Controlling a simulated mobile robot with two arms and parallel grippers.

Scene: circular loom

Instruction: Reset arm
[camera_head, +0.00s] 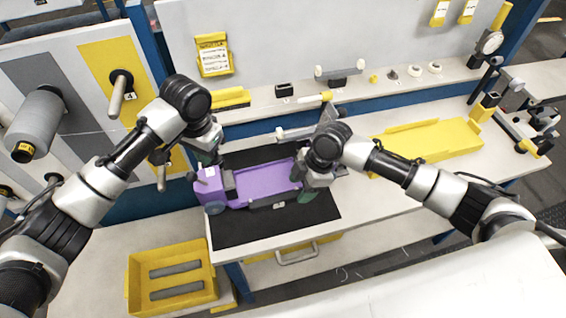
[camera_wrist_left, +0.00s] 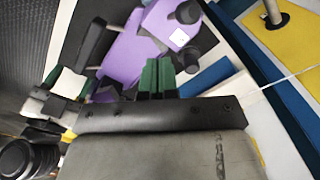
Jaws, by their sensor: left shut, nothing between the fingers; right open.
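The purple device (camera_head: 262,181) lies on a black mat (camera_head: 290,222) on the workbench. It also shows in the left wrist view (camera_wrist_left: 125,52). My left gripper (camera_head: 208,156) is above the device's left end. In the left wrist view its green fingertips (camera_wrist_left: 157,76) are together, with nothing between them. My right gripper (camera_head: 307,194) is at the device's right end. In the left wrist view the right gripper (camera_wrist_left: 66,85) is beside the device, and its fingers look apart. I cannot tell whether it touches the device.
A yellow bin (camera_head: 137,283) with grey bars stands low at the front left. A panel (camera_head: 62,118) with spools and pegs is at the left. A yellow tray (camera_head: 440,139) lies on the bench at the right. Small parts line the back ledge (camera_head: 262,112).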

